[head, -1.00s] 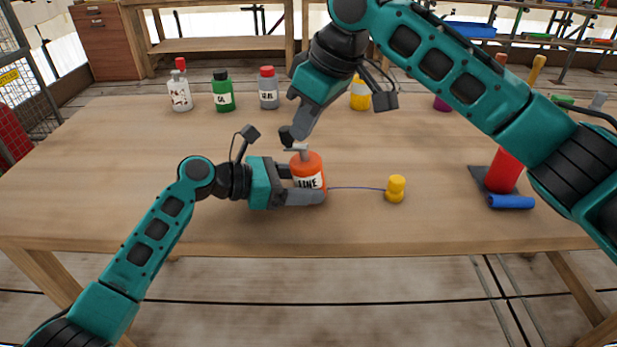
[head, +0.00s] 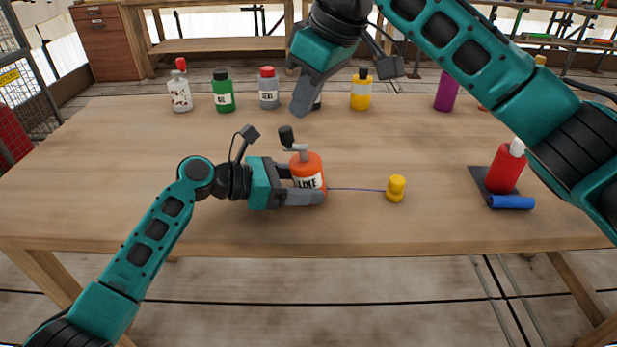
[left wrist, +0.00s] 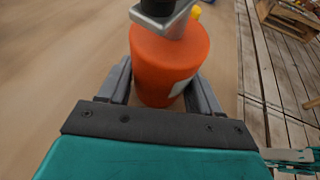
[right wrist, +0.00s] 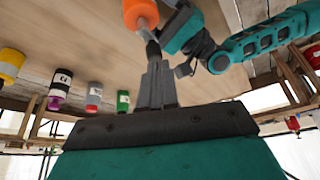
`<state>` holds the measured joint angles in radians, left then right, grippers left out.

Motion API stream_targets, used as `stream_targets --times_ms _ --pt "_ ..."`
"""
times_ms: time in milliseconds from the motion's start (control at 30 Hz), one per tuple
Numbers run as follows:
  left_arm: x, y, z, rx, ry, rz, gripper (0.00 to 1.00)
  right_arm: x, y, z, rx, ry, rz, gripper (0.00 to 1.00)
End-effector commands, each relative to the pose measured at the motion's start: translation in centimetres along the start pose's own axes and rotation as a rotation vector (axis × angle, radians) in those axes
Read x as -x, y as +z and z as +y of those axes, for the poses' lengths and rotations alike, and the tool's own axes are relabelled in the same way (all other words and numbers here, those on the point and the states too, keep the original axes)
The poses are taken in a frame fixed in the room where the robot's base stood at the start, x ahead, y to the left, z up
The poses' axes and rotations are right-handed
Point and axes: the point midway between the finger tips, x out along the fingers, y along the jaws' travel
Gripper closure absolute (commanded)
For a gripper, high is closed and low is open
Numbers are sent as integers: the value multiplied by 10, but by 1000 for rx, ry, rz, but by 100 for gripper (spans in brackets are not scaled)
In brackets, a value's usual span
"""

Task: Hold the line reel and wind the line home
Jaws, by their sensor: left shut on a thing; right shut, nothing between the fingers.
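The orange line reel (head: 307,166) stands upright on the table, labelled LINE, with a grey crank and black knob (head: 287,136) on top. My left gripper (head: 305,192) is shut around the reel's body; the left wrist view shows the reel (left wrist: 168,62) between both fingers. A thin blue line (head: 356,189) runs straight from the reel to a yellow peg (head: 396,188) on the table. My right gripper (head: 307,100) is shut and empty, above and behind the crank, apart from it. In the right wrist view its fingers (right wrist: 158,75) are together, with the reel (right wrist: 140,14) beyond them.
Several bottles stand along the table's back edge, among them a green one (head: 223,93) and a yellow one (head: 361,91). A red bottle (head: 506,169) and a blue roll (head: 512,202) are on a dark mat (head: 479,180) at right. The front left table is clear.

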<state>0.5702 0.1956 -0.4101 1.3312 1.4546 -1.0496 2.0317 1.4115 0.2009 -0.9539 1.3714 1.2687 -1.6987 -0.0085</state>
Motion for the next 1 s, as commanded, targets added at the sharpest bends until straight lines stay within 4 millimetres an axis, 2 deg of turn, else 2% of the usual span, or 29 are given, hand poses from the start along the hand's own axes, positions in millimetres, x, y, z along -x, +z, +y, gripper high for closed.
stream_targets --times_ms 133,300,400,800,1000 --pt "0 -2 0 2 1 4 53 3 0 0 0 2 1 100" --pt "0 -2 0 2 1 4 53 23 -4 -4 1 5 2 100" --pt "0 -2 0 2 1 4 53 26 -3 -6 -1 1 -1 100" --pt "0 -2 0 2 1 4 53 -15 14 -6 -1 -2 -2 100" --pt "0 -2 0 2 1 4 53 -29 20 -6 -1 0 0 100"
